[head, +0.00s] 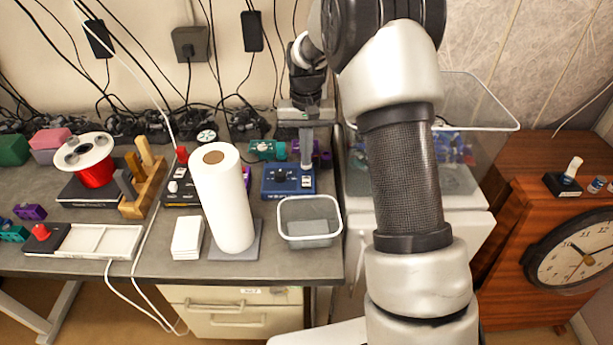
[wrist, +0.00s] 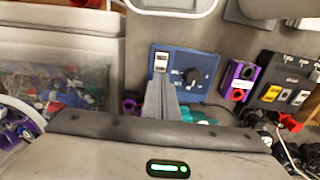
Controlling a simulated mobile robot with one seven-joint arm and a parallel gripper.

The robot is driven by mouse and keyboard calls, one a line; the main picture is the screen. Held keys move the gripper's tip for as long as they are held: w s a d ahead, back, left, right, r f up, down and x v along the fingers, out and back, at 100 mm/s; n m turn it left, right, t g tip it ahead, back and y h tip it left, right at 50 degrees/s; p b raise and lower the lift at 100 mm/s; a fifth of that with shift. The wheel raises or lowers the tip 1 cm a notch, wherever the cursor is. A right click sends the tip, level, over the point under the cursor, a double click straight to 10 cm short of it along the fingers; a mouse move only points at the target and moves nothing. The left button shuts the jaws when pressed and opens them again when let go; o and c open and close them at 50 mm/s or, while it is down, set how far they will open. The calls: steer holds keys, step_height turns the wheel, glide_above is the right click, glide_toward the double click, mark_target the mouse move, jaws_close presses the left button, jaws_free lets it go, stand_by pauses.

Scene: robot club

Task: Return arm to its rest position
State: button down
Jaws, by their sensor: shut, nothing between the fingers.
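My gripper (head: 308,150) is shut and empty, with its fingers pointing down over the right end of a blue box with a dark knob (head: 281,181). In the wrist view the closed fingers (wrist: 162,98) reach toward the same blue box (wrist: 190,91), close to its white switch. I cannot tell whether the fingertips touch the box. My arm stretches forward over the right end of the workbench (head: 270,262), hiding part of what lies behind it.
A clear empty bin (head: 309,236) stands in front of the blue box. A paper roll (head: 223,200) stands to the left. A clear-walled container (head: 465,130) is behind my arm. A wooden cabinet with a clock (head: 575,258) stands at the right. Cables hang along the wall.

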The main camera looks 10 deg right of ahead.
steer(key=shift+r+p, duration=0.3)
steer(key=shift+r, duration=0.5)
steer(key=s+r+n+t+p, duration=0.1)
steer(key=s+r, duration=0.5)
steer(key=r, duration=0.3)
steer(key=s+r+t, duration=0.2)
steer(key=s+r, duration=0.5)
steer(key=r, duration=0.1)
steer(key=s+r+n+t+p, duration=0.1)
steer(key=s+r+t, duration=0.1)
steer(key=s, duration=1.6)
steer(key=shift+r+t, duration=0.3)
steer(key=shift+r, duration=0.45)
